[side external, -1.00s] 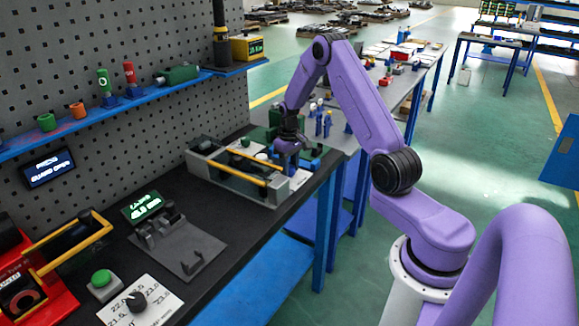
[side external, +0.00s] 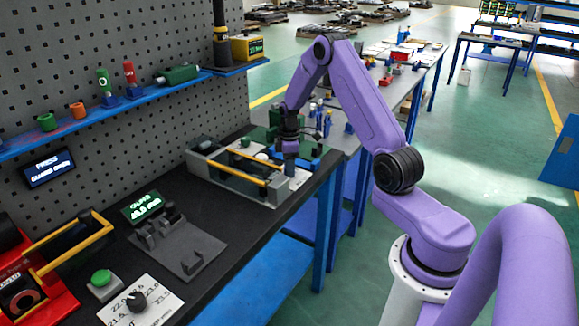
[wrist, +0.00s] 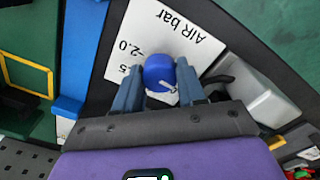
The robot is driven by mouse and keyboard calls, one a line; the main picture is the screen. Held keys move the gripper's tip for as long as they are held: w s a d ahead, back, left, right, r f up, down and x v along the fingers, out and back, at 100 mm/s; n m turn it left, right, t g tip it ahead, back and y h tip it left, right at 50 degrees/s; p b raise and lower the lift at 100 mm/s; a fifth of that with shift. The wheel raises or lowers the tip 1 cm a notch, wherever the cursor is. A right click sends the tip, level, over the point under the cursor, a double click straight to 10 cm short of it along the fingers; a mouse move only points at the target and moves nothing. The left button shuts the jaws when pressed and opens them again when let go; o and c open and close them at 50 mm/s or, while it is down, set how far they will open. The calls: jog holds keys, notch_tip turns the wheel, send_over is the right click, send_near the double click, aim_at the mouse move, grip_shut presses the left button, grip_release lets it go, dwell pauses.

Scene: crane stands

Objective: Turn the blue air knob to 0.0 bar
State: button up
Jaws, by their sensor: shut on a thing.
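The blue air knob (wrist: 159,70) stands on a white card (wrist: 135,45) marked "AIR bar", which reads upside down in the wrist view. Marks "2.0" and part of a ".5" show at its left; other marks are hidden. A white pointer line on the knob aims toward the lower right of the wrist view. My gripper (wrist: 158,88) is shut on the knob, one finger on each side. In the side view my gripper (side external: 290,166) points down at the bench's far end and hides the knob.
A grey fixture with a yellow bar (side external: 240,167) stands close left of my gripper. In the wrist view a pale grey block (wrist: 262,98) lies right of the card and a blue strip (wrist: 78,55) runs left of it. The bench middle is partly clear.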

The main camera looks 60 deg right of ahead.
jog(key=shift+n, duration=0.6)
jog(key=o, duration=1.1)
jog(key=shift+c, duration=0.2)
notch_tip(320, 180, up, 17)
jog(key=shift+r, duration=0.2)
